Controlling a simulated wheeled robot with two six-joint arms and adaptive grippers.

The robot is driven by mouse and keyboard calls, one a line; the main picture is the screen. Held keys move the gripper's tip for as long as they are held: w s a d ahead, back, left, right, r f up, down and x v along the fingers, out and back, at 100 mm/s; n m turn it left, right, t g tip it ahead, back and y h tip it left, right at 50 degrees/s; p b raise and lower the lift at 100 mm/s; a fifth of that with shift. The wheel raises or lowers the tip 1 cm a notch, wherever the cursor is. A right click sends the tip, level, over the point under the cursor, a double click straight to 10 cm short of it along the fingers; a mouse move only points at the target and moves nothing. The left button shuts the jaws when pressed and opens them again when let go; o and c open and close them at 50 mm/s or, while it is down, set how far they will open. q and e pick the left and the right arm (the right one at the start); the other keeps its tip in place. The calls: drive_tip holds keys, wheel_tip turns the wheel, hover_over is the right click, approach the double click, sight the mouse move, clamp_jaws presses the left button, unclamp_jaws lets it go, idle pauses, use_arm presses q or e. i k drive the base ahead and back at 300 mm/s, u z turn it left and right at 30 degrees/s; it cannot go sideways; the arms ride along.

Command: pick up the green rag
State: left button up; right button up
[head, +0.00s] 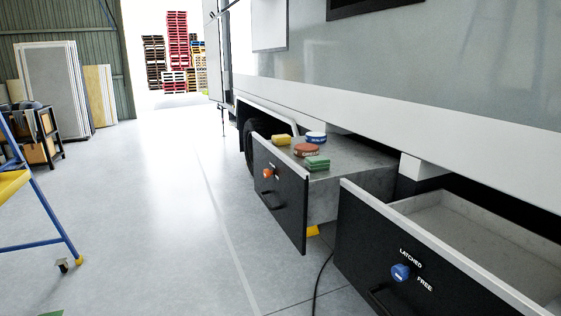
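A small green block-like item (317,163), which looks like the folded green rag, lies on the grey top surface (350,160) of the further pulled-out drawer unit. It sits in front of a red-brown round tin (305,150) and close to it. A blue and white round tin (316,138) and a yellow item (281,140) lie just behind. Neither of my grippers shows in the head view.
The further drawer's black front (280,195) has an orange knob. The nearer drawer (480,235) is open and looks empty, with a blue knob (400,272). A black cable (319,285) lies on the floor. A blue stepladder (45,205) stands left. Floor between is clear.

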sight(318, 162)
drive_tip(key=u, duration=0.55)
drive_tip(key=i, duration=0.95)
drive_tip(key=u, duration=0.2)
